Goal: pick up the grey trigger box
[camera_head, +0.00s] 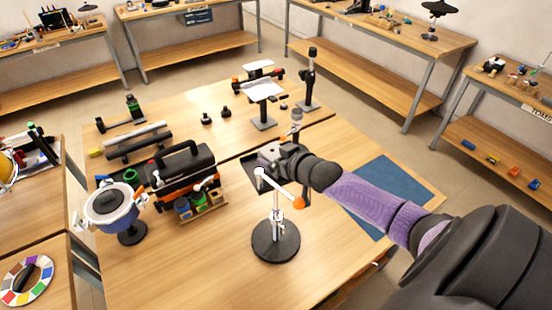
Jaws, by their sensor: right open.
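I cannot single out the grey trigger box with certainty; it may be hidden behind my right gripper or too small to tell. My right gripper (267,161) is open over the middle of the wooden table (335,240). It is just behind the top of a metal stand with a round black base (276,241). A dark flat tray (250,176) shows partly beside and below the gripper, and the gripper hides part of it. I cannot tell whether the gripper touches anything. My left gripper is not in view.
A black toolbox-like case (184,160) and a rack of coloured jars (201,203) stand left of the gripper. A blue and white bowl on a stand (112,207) is farther left. A blue mat (385,185) lies right, partly under my arm.

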